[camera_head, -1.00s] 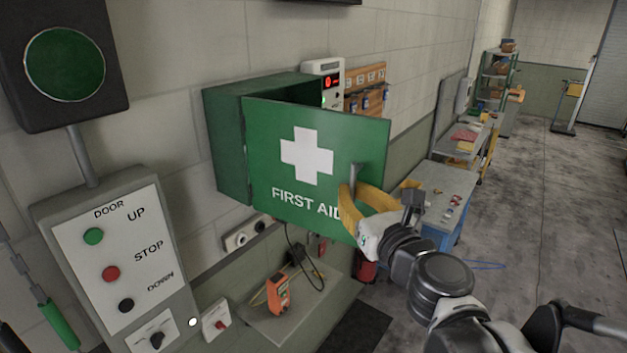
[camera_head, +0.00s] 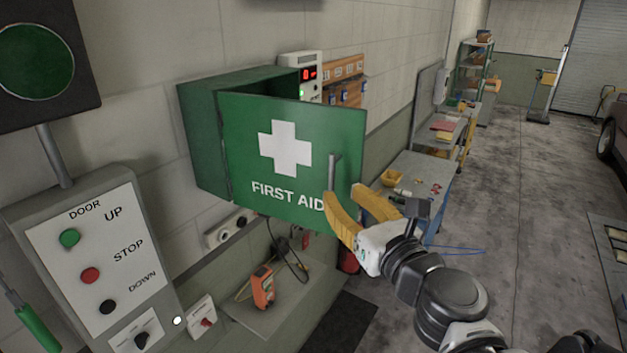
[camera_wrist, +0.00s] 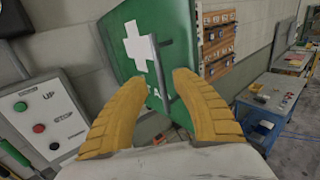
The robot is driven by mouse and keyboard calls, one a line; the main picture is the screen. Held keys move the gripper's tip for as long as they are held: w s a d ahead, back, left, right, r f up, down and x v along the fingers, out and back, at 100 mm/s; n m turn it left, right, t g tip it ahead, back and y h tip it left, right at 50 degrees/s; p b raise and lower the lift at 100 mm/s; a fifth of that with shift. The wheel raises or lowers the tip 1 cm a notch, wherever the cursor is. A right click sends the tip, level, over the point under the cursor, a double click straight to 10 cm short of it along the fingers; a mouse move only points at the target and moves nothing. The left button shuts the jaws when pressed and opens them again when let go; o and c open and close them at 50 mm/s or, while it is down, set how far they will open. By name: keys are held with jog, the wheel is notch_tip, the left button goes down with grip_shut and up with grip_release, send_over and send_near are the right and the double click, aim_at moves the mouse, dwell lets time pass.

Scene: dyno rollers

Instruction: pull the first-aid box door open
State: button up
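The green first-aid box (camera_head: 203,130) is on the wall, and its door (camera_head: 240,150) with a white cross stands partly open, swung out toward the room. A grey vertical bar handle (camera_head: 332,172) is near the door's free edge. My gripper (camera_head: 343,192) has yellow fingers and is open in front of the door, by the handle's lower end. In the wrist view, the handle (camera_wrist: 158,66) stands between and beyond the spread fingertips (camera_wrist: 160,80). I cannot tell whether either finger touches it. The box's inside is mostly hidden by the door (camera_wrist: 125,60).
A door control panel (camera_head: 95,260) with buttons is at lower left. An orange device (camera_head: 263,287) lies on a small shelf below the box. A workbench (camera_head: 425,172) stands along the wall beyond my gripper.

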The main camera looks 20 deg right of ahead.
jog(key=shift+s+d, duration=0.15)
jog(key=shift+s, duration=1)
jog(key=s+a+f+n+g+y+b, duration=0.1)
jog(key=a+f+n+g+b, duration=0.25)
jog(key=f+n+b, duration=1)
jog(key=s+a+f+n+g+y+b, duration=0.3)
jog(key=f+n+b, duration=0.55)
jog(key=f, duration=1.05)
jog(key=s+d+f+n+g+h+b, duration=0.2)
jog(key=f+n+b, duration=0.4)
jog(key=f+b, duration=0.3)
jog(key=s+d+f+n+g+h+b, duration=0.2)
jog(key=f+n+b, duration=0.4)
jog(key=f, duration=0.7)
jog(key=d+h+b, duration=0.1)
jog(key=h+b, duration=0.1)
jog(key=shift+s+f+n+b, duration=0.2)
jog(key=shift+f+n+b, duration=0.1)
jog(key=shift+f+b, duration=0.1)
